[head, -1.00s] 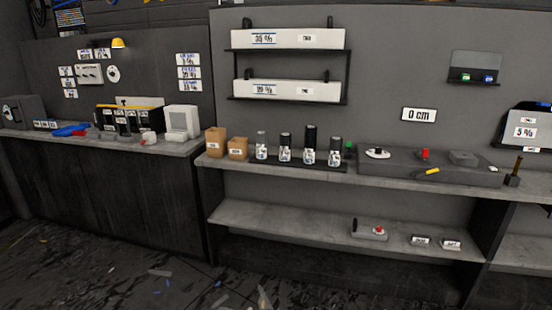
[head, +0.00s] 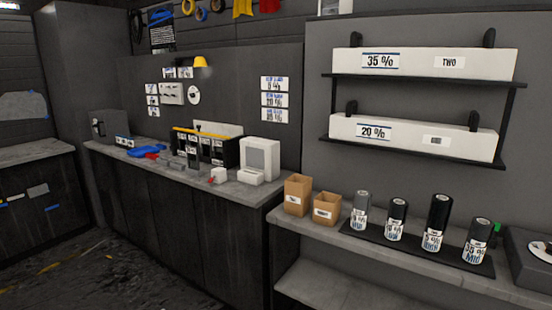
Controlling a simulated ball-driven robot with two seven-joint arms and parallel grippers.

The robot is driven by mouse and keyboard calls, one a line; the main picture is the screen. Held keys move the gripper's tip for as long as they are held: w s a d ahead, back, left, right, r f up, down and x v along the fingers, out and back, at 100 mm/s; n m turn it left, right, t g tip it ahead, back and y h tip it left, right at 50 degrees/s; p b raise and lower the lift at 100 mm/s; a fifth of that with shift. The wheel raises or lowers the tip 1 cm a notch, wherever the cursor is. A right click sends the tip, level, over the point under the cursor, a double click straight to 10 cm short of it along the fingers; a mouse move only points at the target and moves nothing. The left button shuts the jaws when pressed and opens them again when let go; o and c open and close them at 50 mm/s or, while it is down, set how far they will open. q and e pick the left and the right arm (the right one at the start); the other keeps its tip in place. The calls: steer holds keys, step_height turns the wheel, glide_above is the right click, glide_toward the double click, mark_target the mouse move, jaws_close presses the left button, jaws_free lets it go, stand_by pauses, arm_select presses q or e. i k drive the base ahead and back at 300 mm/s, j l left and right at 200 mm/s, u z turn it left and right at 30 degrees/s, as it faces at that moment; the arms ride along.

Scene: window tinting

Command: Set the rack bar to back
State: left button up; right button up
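A black rack (head: 232,153) with labelled slots stands on the left counter, in the middle of the head view. A yellow-orange bar (head: 208,132) runs along its upper edge. Which position the bar is set to is too small to tell. A pale panel (head: 222,127) shows behind the rack. Neither of my grippers is in view.
The counter (head: 262,191) also carries a white box-shaped device (head: 261,160), a blue item (head: 147,151) and a grey box (head: 112,126). A shelf at right holds brown boxes (head: 297,195) and several dark rolls. A wall rack (head: 420,82) holds white boxes. Floor at lower left is open.

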mark_target(198, 126)
steer(key=i+j, duration=0.2)
steer(key=i, duration=0.25)
steer(key=i+j, duration=0.2)
steer(key=i, duration=0.3)
